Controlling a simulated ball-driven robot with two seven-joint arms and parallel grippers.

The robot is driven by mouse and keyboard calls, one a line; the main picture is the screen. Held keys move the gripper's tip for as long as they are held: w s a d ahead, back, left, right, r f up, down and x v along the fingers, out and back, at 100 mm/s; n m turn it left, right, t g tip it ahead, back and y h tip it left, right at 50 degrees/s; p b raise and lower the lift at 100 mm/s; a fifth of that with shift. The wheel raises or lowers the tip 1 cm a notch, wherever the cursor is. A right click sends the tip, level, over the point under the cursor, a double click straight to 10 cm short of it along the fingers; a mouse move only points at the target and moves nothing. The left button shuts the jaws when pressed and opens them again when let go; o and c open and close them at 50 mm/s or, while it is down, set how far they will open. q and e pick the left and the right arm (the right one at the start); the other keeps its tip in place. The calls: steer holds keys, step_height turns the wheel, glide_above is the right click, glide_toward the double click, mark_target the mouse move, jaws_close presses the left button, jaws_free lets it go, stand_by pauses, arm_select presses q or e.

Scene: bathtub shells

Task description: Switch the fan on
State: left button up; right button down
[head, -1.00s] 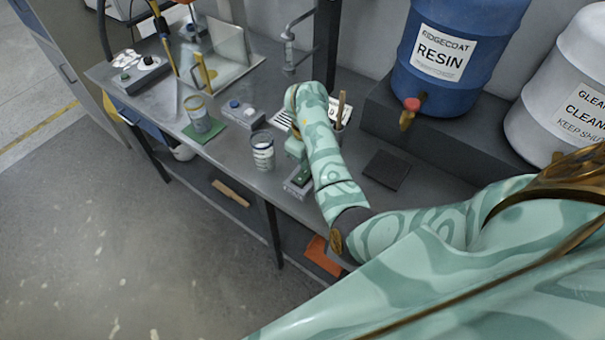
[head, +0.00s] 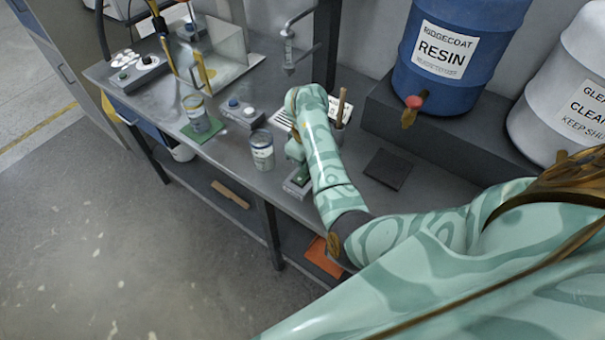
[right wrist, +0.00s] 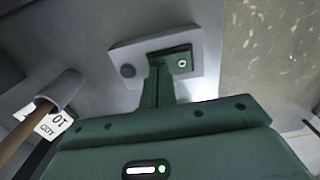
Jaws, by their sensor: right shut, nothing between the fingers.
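A small grey control box (head: 297,187) with a green switch on top sits near the bench's front edge, partly hidden by my right arm. In the right wrist view the box (right wrist: 130,52) shows a dark round knob and a green rocker (right wrist: 183,63) with a pale ring mark at its right end. My right gripper (right wrist: 160,66) is shut and empty, its fingertips over the left part of the rocker. I cannot tell if they touch it. In the head view the right gripper (head: 294,150) is mostly hidden behind my forearm. No fan is recognisable. My left gripper is not in view.
A labelled tin (head: 262,150) stands just left of the box. A grey pot (head: 340,133) with a wooden handle stands right of my forearm. A dark mat (head: 388,170) lies to the right.

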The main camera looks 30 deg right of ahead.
steer(key=shift+f, duration=0.2)
steer(key=shift+r+p, duration=2.5)
steer(key=shift+r, duration=1.1)
steer(key=shift+f, duration=0.1)
